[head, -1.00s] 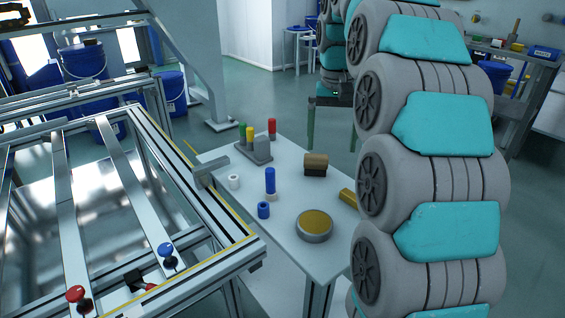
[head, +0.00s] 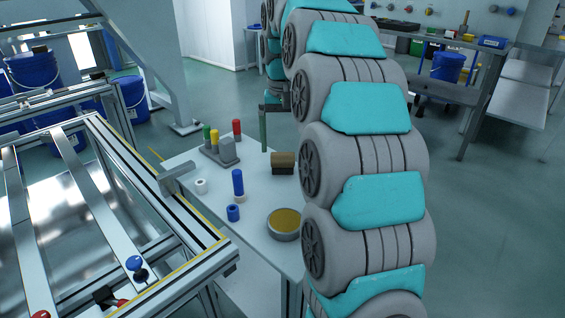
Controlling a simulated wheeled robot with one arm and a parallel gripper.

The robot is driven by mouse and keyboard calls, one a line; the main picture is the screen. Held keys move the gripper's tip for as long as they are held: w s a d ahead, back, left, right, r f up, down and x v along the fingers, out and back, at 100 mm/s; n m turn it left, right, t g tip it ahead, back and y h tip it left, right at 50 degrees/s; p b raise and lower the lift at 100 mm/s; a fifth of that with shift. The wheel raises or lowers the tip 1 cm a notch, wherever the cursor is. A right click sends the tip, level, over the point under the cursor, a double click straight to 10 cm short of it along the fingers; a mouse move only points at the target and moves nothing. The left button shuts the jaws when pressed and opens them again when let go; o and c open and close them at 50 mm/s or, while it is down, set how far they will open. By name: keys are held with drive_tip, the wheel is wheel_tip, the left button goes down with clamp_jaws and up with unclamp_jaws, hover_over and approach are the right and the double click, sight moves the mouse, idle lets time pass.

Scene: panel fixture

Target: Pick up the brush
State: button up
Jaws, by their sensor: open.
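The brush (head: 283,159), a brown block over a dark lower part, sits on the small white table near its right side. My arm stands close to its right. My gripper (head: 280,143) is open and empty. One green finger points down beside the table's far edge, behind the brush in the picture. The other finger is hidden behind my arm, so the exact gap to the brush cannot be told.
The table (head: 207,176) also holds a grey holder with coloured cylinders (head: 222,150), a blue cylinder (head: 238,182), small blue and white rings, and a round yellow-topped tin (head: 285,222). A metal frame (head: 150,205) borders the table's left. A workbench (head: 470,75) stands at back right.

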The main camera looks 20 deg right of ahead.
sight(283, 154)
drive_tip(key=shift+a+f, duration=0.15)
drive_tip(key=shift+f, duration=1.75)
drive_tip(key=shift+c, duration=0.2)
drive_tip(key=c, duration=1.4)
drive_tip(key=shift+r, duration=0.1)
drive_tip(key=shift+r, duration=0.1)
drive_tip(key=shift+r, duration=1.6)
drive_tip(key=s, duration=0.5)
drive_tip(key=s+a+r+b, duration=0.1)
drive_tip(key=s, duration=0.4)
drive_tip(key=s+b, duration=0.1)
drive_tip(key=s, duration=0.5)
drive_tip(key=shift+a+r, duration=0.25)
drive_tip(key=shift+a, duration=0.05)
